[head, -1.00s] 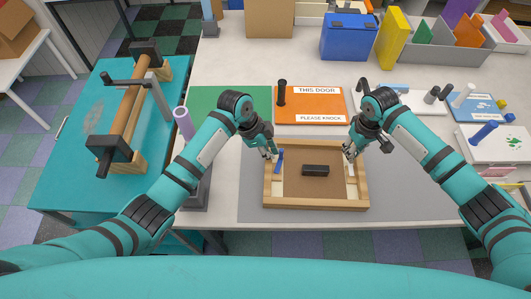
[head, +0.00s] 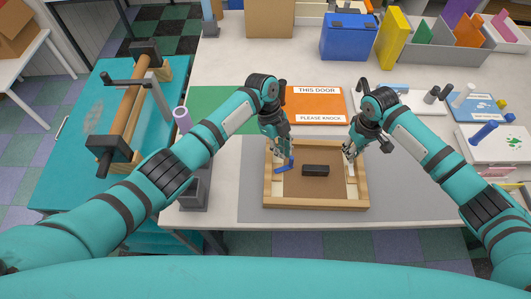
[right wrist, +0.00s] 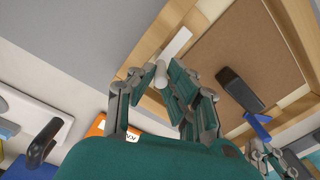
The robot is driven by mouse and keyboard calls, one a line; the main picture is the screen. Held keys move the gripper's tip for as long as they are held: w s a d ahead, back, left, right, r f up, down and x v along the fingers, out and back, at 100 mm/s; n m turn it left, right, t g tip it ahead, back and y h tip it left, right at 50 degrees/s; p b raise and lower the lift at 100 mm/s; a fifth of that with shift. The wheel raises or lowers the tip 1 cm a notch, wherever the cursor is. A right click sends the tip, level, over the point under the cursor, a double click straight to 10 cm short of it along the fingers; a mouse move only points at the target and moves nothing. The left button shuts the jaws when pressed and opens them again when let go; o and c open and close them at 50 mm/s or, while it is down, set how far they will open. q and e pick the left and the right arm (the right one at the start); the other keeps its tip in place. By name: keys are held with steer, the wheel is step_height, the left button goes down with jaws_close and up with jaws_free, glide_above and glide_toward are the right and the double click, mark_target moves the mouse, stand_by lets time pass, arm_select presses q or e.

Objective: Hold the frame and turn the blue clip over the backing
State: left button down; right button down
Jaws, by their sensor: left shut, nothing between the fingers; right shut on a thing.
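The wooden frame (head: 318,205) lies on the grey mat with its brown backing (head: 300,189) inside. The blue clip (head: 283,169) is at the left rail, angled inward with its inner end over the backing's edge. My left gripper (head: 289,157) is shut and empty, its tips close to the clip's inner end; I cannot tell if they touch. The clip also shows in the right wrist view (right wrist: 258,128). My right gripper (head: 349,154) is shut at the frame's right rail; a pale round piece (right wrist: 161,74) shows between its fingers. A white clip (right wrist: 175,43) lies beside it.
A black block (head: 316,170) sits on the backing. An orange sign (head: 318,104) and a green sheet (head: 215,100) lie behind the frame. A purple-topped post (head: 182,120) stands left. The grey mat (head: 420,190) is clear to the right.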

arm_select(q)
steer(key=shift+s+d, duration=0.1)
steer(key=shift+d, duration=0.25)
steer(key=shift+s, duration=0.1)
steer(key=shift+s+a, duration=0.5)
steer(key=shift+s, duration=0.1)
steer(key=shift+w+a, duration=0.25)
steer(key=shift+w, duration=0.2)
steer(key=w+a, duration=0.1)
steer(key=w+a+r, duration=0.1)
steer(key=w, duration=0.1)
steer(key=v, duration=0.8)
steer(key=shift+w+d+r, duration=0.3)
steer(key=shift+w+r, duration=0.1)
